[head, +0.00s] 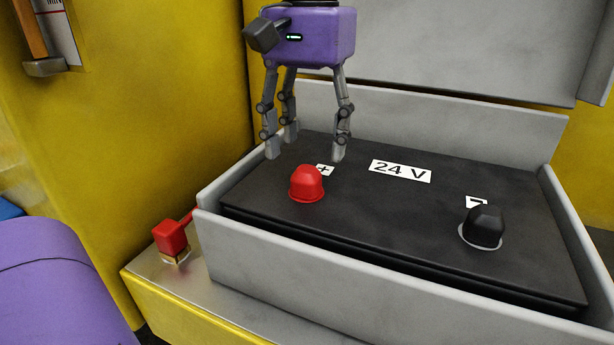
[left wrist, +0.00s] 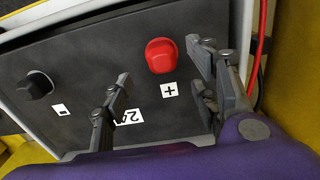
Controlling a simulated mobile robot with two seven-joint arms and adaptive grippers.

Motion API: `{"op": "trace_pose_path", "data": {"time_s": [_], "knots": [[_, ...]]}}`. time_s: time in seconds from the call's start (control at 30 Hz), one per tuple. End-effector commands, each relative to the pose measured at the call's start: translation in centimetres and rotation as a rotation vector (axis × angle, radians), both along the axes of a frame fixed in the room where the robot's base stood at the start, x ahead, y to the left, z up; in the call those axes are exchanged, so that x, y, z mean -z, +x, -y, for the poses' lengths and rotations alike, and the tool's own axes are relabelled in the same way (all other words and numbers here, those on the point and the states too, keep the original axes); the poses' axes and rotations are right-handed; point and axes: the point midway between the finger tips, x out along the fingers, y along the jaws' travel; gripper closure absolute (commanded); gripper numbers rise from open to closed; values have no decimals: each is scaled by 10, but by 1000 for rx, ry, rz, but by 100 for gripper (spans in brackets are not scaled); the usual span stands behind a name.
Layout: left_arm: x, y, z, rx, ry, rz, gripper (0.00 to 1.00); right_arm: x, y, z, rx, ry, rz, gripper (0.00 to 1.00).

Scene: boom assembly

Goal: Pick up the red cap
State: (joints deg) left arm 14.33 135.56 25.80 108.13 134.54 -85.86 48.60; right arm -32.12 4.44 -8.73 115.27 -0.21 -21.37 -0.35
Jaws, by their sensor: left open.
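The red cap (head: 306,184) sits on the black battery top (head: 400,205), beside the "+" label. It also shows in the left wrist view (left wrist: 160,56), near the finger on the right of that picture. My left gripper (head: 306,152) is open and points down. In the head view its fingertips are just behind the red cap, and nothing is between them. The left wrist view shows its fingers (left wrist: 160,100) spread apart. My right gripper is not in view.
A black cap (head: 484,226) sits by the "-" label at the right. The grey box wall (head: 300,270) surrounds the battery. A red terminal piece (head: 170,238) stands on the ledge outside, left of the box. A raised grey lid (head: 470,45) is at the back.

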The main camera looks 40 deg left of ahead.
Motion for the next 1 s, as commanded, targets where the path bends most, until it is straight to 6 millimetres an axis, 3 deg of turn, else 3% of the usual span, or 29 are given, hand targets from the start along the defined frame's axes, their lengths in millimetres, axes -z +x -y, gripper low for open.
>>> {"op": "trace_pose_path", "data": {"time_s": [0.33,0.63,1.0], "knots": [[47,-5,-2,-1,0,-1,45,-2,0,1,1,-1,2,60],[52,-5,-2,-1,-1,2,45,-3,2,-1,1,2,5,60],[52,-5,-2,-1,-1,2,93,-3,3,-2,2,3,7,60]]}}
